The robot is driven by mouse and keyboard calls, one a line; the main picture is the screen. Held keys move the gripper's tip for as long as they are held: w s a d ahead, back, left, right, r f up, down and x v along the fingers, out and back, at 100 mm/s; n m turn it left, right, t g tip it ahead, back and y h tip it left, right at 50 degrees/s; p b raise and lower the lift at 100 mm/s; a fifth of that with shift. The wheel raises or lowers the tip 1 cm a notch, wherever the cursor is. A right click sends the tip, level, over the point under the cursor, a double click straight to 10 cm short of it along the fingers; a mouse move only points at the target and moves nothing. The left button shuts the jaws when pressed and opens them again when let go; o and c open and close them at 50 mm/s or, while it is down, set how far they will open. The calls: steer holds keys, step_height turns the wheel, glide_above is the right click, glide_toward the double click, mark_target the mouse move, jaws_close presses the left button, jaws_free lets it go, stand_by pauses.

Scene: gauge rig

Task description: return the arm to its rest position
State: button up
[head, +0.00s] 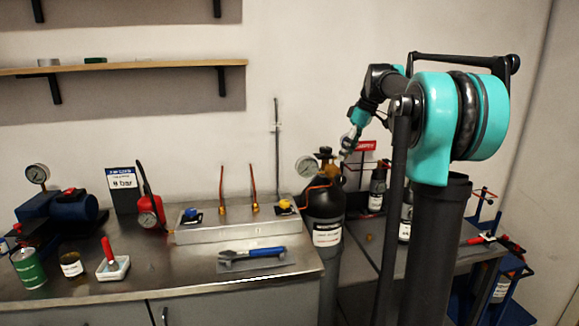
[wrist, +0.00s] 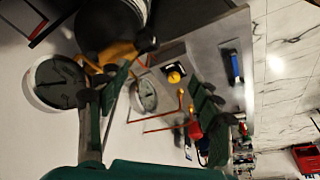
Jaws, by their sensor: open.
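My gripper (head: 349,143) is raised in the head view, at the end of my folded teal and dark arm. It is close to the gauge (head: 307,167) and valve on top of the black gas cylinder (head: 323,213). In the wrist view my gripper (wrist: 165,97) has its two green fingers spread apart, with nothing held between them. The gauge face also shows in the wrist view (wrist: 58,82), at the left beside one finger. Whether any finger touches the cylinder fittings cannot be told.
The steel bench (head: 195,285) holds a raised metal box (head: 230,231), a blue-handled wrench (head: 253,252), a red extinguisher-like item (head: 149,205) and a green can (head: 29,268). A shelf (head: 130,67) is on the wall.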

steer(key=s+f+m+t+h, duration=0.2)
steer(key=s+f+m, duration=1)
steer(key=s+f, duration=2.1)
steer(key=shift+s+a+f+t+h, duration=0.25)
steer(key=shift+f+h, duration=0.2)
steer(key=shift+h, duration=0.25)
steer(key=shift+w, duration=0.15)
